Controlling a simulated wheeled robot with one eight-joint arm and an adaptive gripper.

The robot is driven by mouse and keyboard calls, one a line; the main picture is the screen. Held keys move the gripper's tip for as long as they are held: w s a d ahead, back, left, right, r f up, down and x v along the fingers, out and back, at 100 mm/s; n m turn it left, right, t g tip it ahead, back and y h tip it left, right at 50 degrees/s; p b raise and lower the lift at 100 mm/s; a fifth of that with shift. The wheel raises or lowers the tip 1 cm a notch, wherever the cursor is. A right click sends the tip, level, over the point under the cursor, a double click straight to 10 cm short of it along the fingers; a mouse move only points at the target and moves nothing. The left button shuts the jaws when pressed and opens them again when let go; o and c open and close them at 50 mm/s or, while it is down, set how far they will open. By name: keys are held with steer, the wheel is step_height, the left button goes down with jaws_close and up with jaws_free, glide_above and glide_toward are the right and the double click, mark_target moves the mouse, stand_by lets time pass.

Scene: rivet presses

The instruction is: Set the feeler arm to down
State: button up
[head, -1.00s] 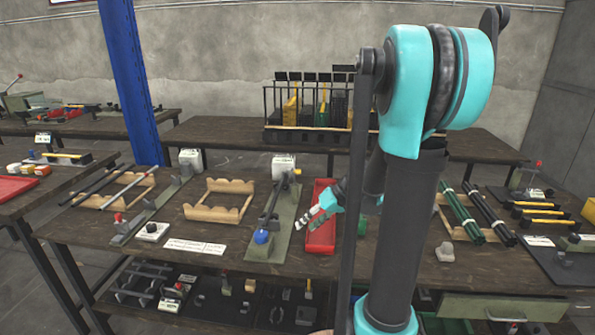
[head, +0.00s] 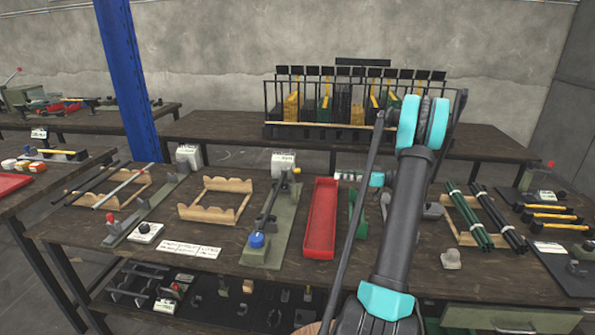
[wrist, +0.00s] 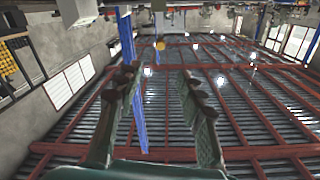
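A long green-grey press fixture (head: 268,225) lies on the middle bench, with a blue knob (head: 257,240) at its near end and a dark bar along it. A second, narrow grey fixture (head: 145,210) with a red knob (head: 110,215) lies further left. I cannot tell which part is the feeler arm, nor its position. My gripper (head: 339,176) is above the back of the bench, beyond the red tray and right of the blue-knob fixture, touching neither fixture. In the wrist view, my gripper (wrist: 158,72) is open and empty, with the roof beyond its fingers.
A long red tray (head: 320,220) and a green part (head: 357,212) lie right of the fixture. Wooden racks (head: 212,215) stand left and right, the right one holding green and black rods (head: 468,215). A tool rack (head: 275,131) stands on the bench behind.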

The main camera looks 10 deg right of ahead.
mark_target(298, 170)
steer(key=x, duration=1.7)
steer(key=shift+a, duration=0.15)
jaws_close()
